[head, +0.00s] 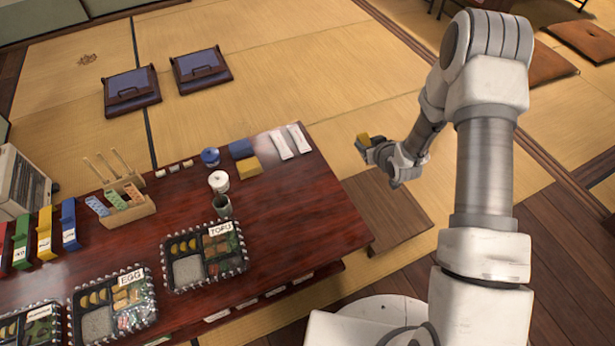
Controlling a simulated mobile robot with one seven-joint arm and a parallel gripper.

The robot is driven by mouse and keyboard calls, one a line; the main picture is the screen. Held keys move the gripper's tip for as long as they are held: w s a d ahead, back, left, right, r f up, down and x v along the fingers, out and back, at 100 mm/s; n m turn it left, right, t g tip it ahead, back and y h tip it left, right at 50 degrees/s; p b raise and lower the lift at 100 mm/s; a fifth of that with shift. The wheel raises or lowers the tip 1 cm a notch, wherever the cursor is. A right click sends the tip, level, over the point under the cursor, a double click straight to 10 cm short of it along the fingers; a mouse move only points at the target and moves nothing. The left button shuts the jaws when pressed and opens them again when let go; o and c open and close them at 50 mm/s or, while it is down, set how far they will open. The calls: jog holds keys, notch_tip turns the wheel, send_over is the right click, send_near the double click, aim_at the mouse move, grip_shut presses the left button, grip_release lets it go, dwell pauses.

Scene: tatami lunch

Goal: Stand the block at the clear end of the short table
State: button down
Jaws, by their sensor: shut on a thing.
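My gripper (371,150) is up in the air to the right of the dark red table (300,225). It is shut on a small yellow block (363,138), which sticks out at its tip. Below and right of the gripper is a low plain brown wooden table (388,222); its visible top is bare, and part of it is hidden behind the red table's edge. On the red table's far right part lie a blue block (241,148) and a yellow block (249,167). Which table is the short one I cannot tell for sure.
Near those blocks are two white packets (290,142), a blue pot (210,157), a white cup (219,181) and a grey-green cup (222,206). Labelled lunch trays (205,290) line the near side.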

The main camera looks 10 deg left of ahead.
jog(key=a+f+b, duration=0.1)
jog(key=a+f, duration=0.3)
jog(key=a, duration=0.2)
jog(key=a+f+y, duration=0.1)
jog(key=a+f, duration=0.4)
jog(key=a+f+n+g+y+b, duration=0.1)
jog(key=a+f, duration=0.4)
jog(key=a, duration=0.1)
jog(key=shift+a+f+b, duration=0.1)
jog(key=shift+a+b, duration=0.2)
jog(key=shift+f+b, duration=0.9)
jog(key=shift+f, duration=0.95)
jog(key=shift+f, duration=0.15)
jog(key=shift+c, duration=2)
grip_release()
